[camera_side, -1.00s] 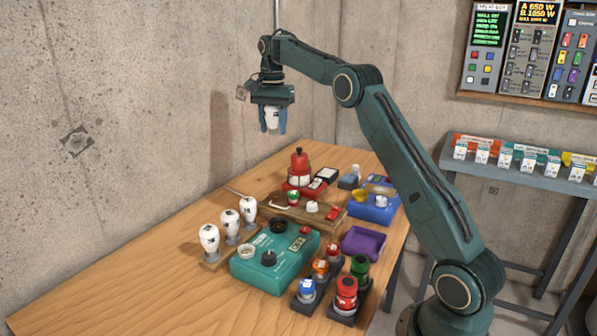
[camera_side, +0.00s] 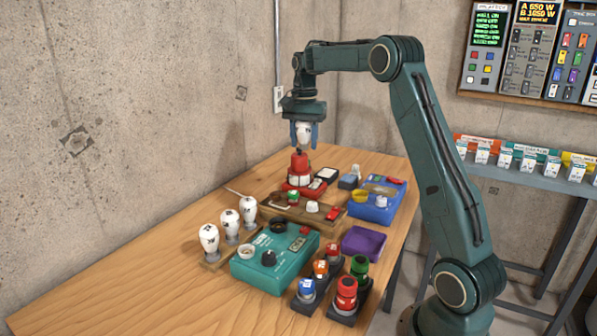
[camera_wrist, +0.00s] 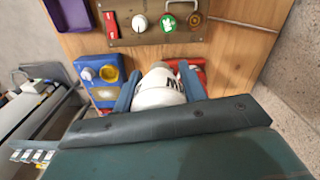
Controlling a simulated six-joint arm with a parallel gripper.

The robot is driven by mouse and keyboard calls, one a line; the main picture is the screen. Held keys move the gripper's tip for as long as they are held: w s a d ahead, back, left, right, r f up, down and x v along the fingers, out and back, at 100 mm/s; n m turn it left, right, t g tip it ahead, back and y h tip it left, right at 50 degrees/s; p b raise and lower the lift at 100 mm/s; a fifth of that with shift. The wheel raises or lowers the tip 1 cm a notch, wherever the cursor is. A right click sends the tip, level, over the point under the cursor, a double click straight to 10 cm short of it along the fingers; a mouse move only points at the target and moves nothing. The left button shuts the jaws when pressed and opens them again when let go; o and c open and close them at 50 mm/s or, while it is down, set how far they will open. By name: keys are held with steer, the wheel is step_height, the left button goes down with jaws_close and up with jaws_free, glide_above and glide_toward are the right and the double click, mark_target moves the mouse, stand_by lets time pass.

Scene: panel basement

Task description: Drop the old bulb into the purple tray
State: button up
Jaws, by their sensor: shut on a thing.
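My gripper (camera_side: 304,133) is shut on a white bulb (camera_side: 304,135) with dark markings, held in the air above the red device at the back of the table. The same bulb shows between the two blue fingers in the wrist view (camera_wrist: 161,90). The purple tray (camera_side: 364,241) lies on the table near its right edge, in front of the blue box and to the right of the teal box. It looks empty. It also shows at the top left of the wrist view (camera_wrist: 45,17). My gripper is up, behind and left of the tray.
A red device (camera_side: 299,168) stands below my gripper. A wooden board (camera_side: 285,210) with small parts, a blue box (camera_side: 375,208) and a teal box (camera_side: 262,275) surround the tray. Several colored buttons (camera_side: 346,292) stand in front. Three white bulbs (camera_side: 230,222) stand at left.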

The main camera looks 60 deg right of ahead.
steer(key=s+a+f, duration=0.2)
steer(key=s+f, duration=0.3)
steer(key=s, duration=0.6)
steer(key=s+a+f, duration=0.3)
steer(key=s+f, duration=0.2)
steer(key=s, duration=0.5)
steer(key=shift+s+a, duration=0.15)
steer(key=shift+s, duration=0.2)
steer(key=shift+f, duration=0.25)
steer(key=shift+f, duration=2.8)
steer(key=o, duration=1.1)
steer(key=shift+c, duration=0.2)
